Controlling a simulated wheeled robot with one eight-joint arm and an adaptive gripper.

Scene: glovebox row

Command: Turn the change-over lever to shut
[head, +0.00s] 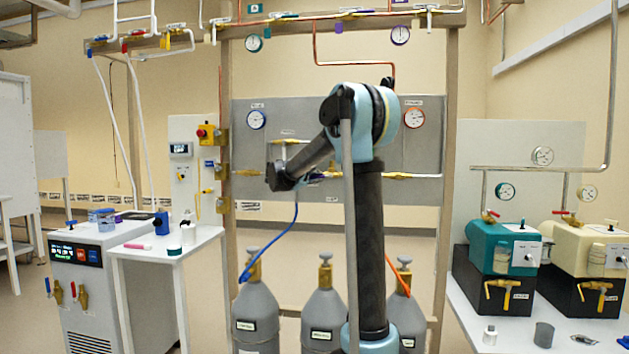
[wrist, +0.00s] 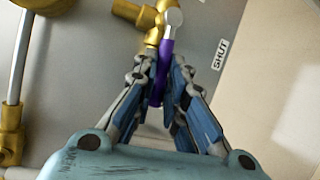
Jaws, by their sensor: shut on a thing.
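The change-over lever (wrist: 166,54) has a purple handle and a pale metal hub at its upper end, on brass fittings (wrist: 150,22) on a grey panel. My gripper (wrist: 164,75) is shut on the purple handle, with a finger on each side of it. The handle runs down between the fingers, and its lower part is partly covered by them. A SHUT label (wrist: 220,53) is on the panel to the right of the lever. In the head view my arm stands before the grey panel (head: 262,160), and the grip on the lever cannot be made out.
Gas cylinders (head: 256,312) stand below the panel, with blue and orange hoses. Gauges (head: 256,119) sit on the panel and a wooden post (head: 446,200) is at its right. A white table (head: 165,243) is left; a bench with teal (head: 503,245) and cream units is right.

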